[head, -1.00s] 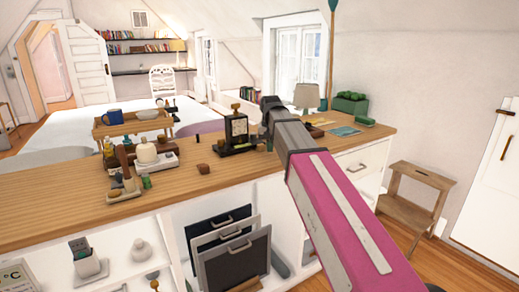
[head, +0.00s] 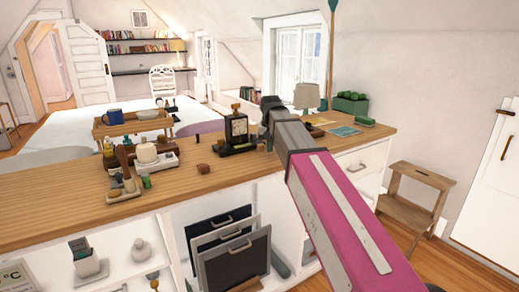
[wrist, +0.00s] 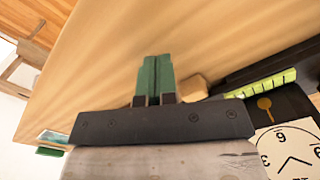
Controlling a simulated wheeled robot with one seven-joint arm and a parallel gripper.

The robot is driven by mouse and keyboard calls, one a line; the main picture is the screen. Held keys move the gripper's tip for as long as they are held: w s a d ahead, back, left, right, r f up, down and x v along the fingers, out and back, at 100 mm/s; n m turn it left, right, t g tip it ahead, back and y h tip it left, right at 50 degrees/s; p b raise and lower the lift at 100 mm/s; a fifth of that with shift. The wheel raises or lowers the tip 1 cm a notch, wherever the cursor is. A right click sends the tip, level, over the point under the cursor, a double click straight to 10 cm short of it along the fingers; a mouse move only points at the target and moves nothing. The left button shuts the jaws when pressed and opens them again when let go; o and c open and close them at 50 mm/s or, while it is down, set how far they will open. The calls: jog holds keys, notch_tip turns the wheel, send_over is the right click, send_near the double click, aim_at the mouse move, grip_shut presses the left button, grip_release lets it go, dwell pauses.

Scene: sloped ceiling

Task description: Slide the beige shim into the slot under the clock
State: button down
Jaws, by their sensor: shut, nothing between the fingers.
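The clock (head: 237,128) stands upright on the counter in the head view, dark with a white face and on a dark base. In the wrist view its face (wrist: 288,148) is at the lower right, and a dark bar with a light green strip lies beside it. A beige block (wrist: 194,88), which looks like the shim, lies on the wood between my fingers and that bar, partly hidden by my gripper body. My gripper (wrist: 155,72) has green fingers, closed together and empty, just left of the block. In the head view my arm hides the fingers. The slot's opening is not clear.
Bare wood lies in front of the clock.

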aim_at(270, 157)
jog(key=shift+f, duration=0.15)
jog(key=shift+f, duration=1)
jog(key=shift+s+f, duration=0.1)
jog(key=shift+f, duration=0.2)
jog(key=shift+f, duration=0.1)
jog(key=shift+s+d+r, duration=0.2)
jog(key=shift+r, duration=0.65)
jog(key=shift+s+d+r, duration=0.15)
jog(key=shift+r, duration=0.65)
jog(key=shift+s+d+r, duration=0.15)
jog(key=shift+s+r, duration=0.1)
jog(key=shift+r, duration=0.4)
jog(key=shift+s+d+r, duration=0.15)
jog(key=shift+s+r, duration=0.05)
jog(key=shift+r, duration=0.5)
jog(key=shift+s+d+r, duration=0.15)
jog(key=shift+s+r, duration=0.1)
jog(key=shift+r, duration=0.4)
